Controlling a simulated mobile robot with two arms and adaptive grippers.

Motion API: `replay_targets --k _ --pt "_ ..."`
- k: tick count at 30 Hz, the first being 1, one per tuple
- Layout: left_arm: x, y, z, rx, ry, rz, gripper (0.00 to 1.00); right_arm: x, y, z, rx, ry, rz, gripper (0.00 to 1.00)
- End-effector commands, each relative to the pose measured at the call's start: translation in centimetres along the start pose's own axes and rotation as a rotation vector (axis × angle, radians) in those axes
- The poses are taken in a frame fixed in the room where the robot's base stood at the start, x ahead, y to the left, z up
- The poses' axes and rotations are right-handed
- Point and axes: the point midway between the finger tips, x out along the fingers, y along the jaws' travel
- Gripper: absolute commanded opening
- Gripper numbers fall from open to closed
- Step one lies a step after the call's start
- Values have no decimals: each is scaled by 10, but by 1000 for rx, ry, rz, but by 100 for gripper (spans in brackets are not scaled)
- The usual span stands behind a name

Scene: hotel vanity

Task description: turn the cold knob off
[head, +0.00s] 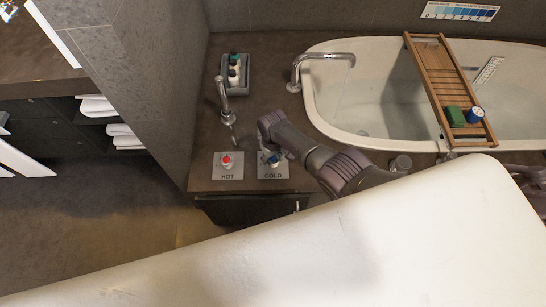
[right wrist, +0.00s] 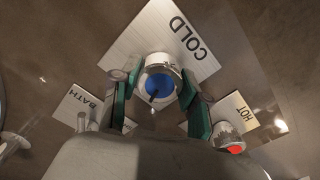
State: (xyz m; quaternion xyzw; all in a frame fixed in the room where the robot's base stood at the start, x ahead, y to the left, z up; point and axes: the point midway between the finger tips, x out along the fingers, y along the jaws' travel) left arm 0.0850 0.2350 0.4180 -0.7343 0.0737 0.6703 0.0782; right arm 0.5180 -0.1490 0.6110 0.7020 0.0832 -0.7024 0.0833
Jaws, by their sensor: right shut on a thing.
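The cold knob (right wrist: 159,80) has a silver body and a blue cap with a dark pointer mark. It stands on a light plate (right wrist: 180,33) marked COLD. My right gripper (right wrist: 160,82) is shut on this knob, with one green-padded finger on each side of it. The COLD plate (head: 273,173) lies on the dark counter. My left gripper is not in view.
The red-capped hot knob (head: 227,161) stands close left of the cold one. A chrome faucet (head: 223,97) and a tray with bottles (head: 235,74) are behind. The bathtub (head: 385,75) with a wooden caddy (head: 447,85) is at right. A BATH plate (right wrist: 78,108) shows in the wrist view.

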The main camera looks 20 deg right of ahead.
Motion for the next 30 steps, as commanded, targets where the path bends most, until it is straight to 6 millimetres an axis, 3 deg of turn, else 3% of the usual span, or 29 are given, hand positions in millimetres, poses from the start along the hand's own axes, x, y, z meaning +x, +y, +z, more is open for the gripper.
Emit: replay_targets --k 13,30 --pt "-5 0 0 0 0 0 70 0 0 0 267 0 -1 10" --pt "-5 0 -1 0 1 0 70 0 0 0 322 0 0 10"
